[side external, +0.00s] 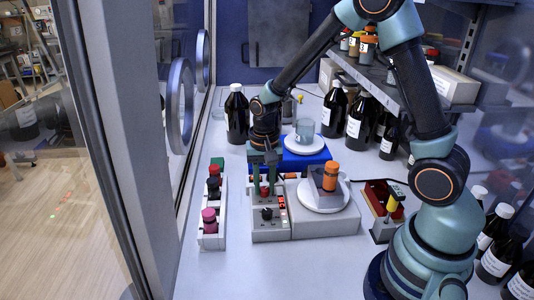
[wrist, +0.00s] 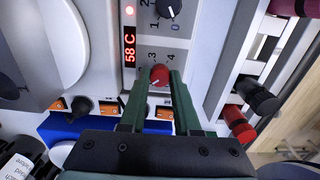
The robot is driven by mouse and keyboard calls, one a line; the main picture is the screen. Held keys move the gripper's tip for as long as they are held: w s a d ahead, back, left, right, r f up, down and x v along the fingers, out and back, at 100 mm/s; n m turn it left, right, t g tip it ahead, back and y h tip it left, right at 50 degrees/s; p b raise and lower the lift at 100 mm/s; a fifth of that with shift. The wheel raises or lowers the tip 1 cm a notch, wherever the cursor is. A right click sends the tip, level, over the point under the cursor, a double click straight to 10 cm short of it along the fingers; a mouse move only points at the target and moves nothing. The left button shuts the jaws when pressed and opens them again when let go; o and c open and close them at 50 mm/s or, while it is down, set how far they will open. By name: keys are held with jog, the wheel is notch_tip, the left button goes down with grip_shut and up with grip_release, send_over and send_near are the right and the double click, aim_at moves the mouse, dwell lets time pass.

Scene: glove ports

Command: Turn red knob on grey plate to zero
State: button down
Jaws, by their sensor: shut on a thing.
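The red knob (wrist: 159,75) sits on the grey plate (wrist: 187,44), a panel with printed numerals around each dial. My gripper (wrist: 158,76) is shut on the red knob, with one dark green finger on each side of it. A pale mark shows on the knob's top, but I cannot tell exactly which numeral it faces. A black knob (wrist: 168,9) is on the same panel, clear of the fingers. A red lit display (wrist: 130,48) beside the knobs reads 58 C. In the side view my gripper (side external: 264,186) reaches down onto the panel (side external: 268,236).
A grey rack (side external: 211,241) with several coloured caps stands left of the panel. A white round plate (side external: 323,208) carrying a grey block and orange-capped vial is at right. A blue block (side external: 300,161) with a beaker (side external: 305,130) is behind. Dark bottles (side external: 237,115) stand around.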

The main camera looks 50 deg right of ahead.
jog(key=n, duration=0.4)
jog(key=shift+n, duration=0.3)
jog(key=n, duration=0.3)
jog(key=shift+n, duration=0.3)
jog(key=n, duration=0.3)
jog(key=shift+n, duration=2.1)
jog(key=c, duration=0.6)
grip_release()
